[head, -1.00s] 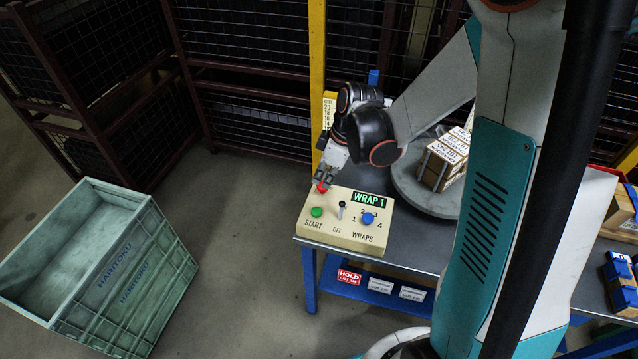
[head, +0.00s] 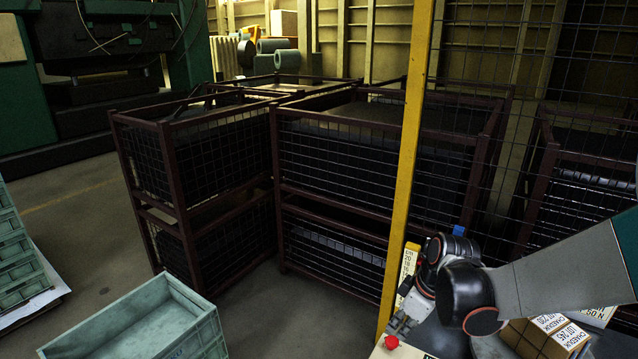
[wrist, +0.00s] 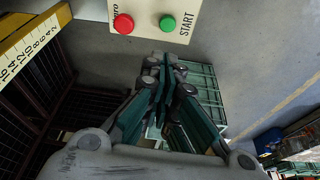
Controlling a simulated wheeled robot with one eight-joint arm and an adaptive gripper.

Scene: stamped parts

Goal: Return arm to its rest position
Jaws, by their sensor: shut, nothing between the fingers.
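My gripper (head: 398,326) is at the lower right of the head view, close to the red button (head: 391,342) of the control box. My arm reaches in from the right edge, bent at a dark joint. In the wrist view my gripper (wrist: 166,72) has its fingers together with nothing between them. The control box (wrist: 150,8) is at the top of that view, with its red button and green START button (wrist: 167,23) showing. The fingertips appear apart from both buttons in the wrist view. Most of the box is cut off in the head view.
A yellow post (head: 408,150) stands just behind my gripper, beside a mesh fence. Brown wire cages (head: 285,185) fill the middle. A pale green crate (head: 205,310) is on the floor at lower left. Stacked labelled boxes (head: 560,330) sit near my arm at lower right.

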